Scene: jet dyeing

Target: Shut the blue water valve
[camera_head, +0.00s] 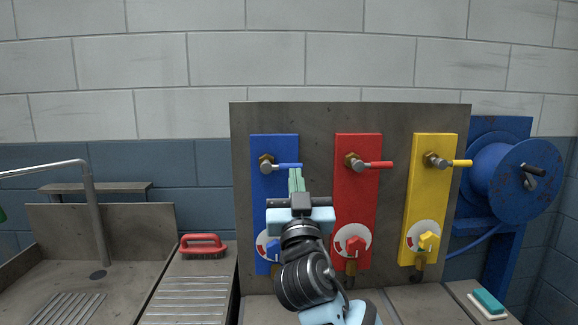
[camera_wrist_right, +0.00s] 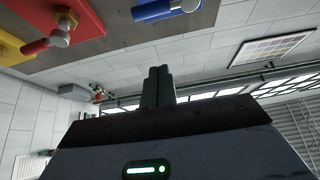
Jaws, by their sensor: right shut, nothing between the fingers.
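The blue water valve is a brass fitting with a blue lever handle (camera_head: 287,166) at the top of a blue panel (camera_head: 262,200). The lever points sideways to the right. My right gripper (camera_head: 296,175) is shut and empty, its green-grey fingertips just below the outer half of the lever in the head view; I cannot tell whether they touch. In the wrist view the shut fingers (camera_wrist_right: 158,85) stand together, with part of the blue panel (camera_wrist_right: 155,10) at the top. My arm hides part of the blue panel's lower dial (camera_head: 263,244). My left gripper is not in view.
A red panel (camera_head: 357,190) and a yellow panel (camera_head: 428,200) with similar levers and dials stand to the right. A blue hose reel (camera_head: 510,180) is at the far right. A sink with a tap (camera_head: 92,215) and a red brush (camera_head: 203,242) are at left.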

